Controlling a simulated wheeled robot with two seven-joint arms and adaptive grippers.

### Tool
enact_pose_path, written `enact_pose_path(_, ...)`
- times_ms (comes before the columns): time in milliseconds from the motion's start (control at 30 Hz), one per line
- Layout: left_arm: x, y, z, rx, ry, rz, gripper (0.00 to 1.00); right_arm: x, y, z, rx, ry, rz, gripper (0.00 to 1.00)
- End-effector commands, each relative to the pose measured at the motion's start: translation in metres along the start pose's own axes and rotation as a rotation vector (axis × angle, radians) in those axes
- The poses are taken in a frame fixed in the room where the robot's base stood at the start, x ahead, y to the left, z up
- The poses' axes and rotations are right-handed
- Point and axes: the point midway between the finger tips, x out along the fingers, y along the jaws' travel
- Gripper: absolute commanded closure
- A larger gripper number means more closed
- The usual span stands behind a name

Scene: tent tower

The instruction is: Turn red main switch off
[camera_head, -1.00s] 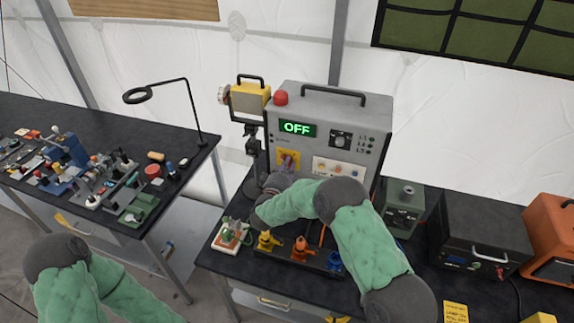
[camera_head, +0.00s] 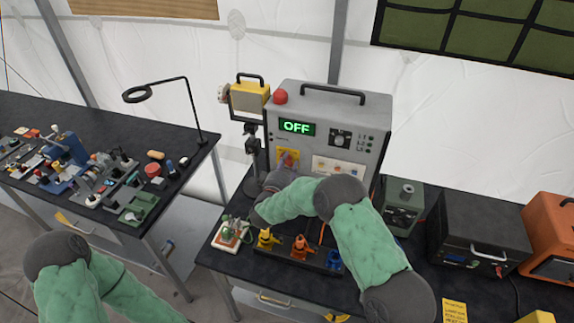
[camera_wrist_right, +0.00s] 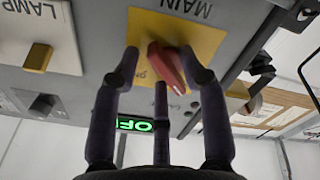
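The red main switch (camera_head: 288,159) sits on a yellow plate on the front of the grey power box (camera_head: 360,110). In the right wrist view, which is upside down, the red switch handle (camera_wrist_right: 167,68) stands tilted on the yellow plate marked MAIN. My right gripper (camera_head: 279,178) is just below the switch in the head view. In the wrist view its fingers (camera_wrist_right: 160,65) are spread, with the handle between them and close to the right finger; I cannot tell whether they touch. The green display (camera_head: 297,127) reads OFF. My left gripper is out of view.
A red button (camera_head: 280,97) tops the box. A yellow lamp (camera_head: 249,101) stands left of it. A rack with yellow, orange and blue items (camera_head: 299,250) lies below my right forearm. A green box (camera_head: 404,206) and a black case (camera_head: 478,235) stand right.

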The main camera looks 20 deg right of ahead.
Motion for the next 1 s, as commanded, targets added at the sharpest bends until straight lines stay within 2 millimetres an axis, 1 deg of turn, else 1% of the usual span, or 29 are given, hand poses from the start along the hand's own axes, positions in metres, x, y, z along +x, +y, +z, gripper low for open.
enact_pose_path(333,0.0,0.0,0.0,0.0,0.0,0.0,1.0,-0.001,-0.001,0.001,-0.001,-0.001,-0.003,0.56)
enact_pose_path(467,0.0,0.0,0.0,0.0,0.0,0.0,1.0,-0.009,-0.002,0.0,-0.001,0.0,-0.004,0.56)
enact_pose_path(567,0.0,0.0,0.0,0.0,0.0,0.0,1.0,-0.024,-0.002,0.001,-0.002,-0.001,-0.006,0.56)
enact_pose_path(800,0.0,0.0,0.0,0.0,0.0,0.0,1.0,-0.072,-0.002,0.0,-0.002,0.001,-0.006,0.56)
enact_pose_path(1000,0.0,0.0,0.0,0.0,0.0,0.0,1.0,-0.104,-0.002,0.0,-0.002,0.001,-0.004,0.56)
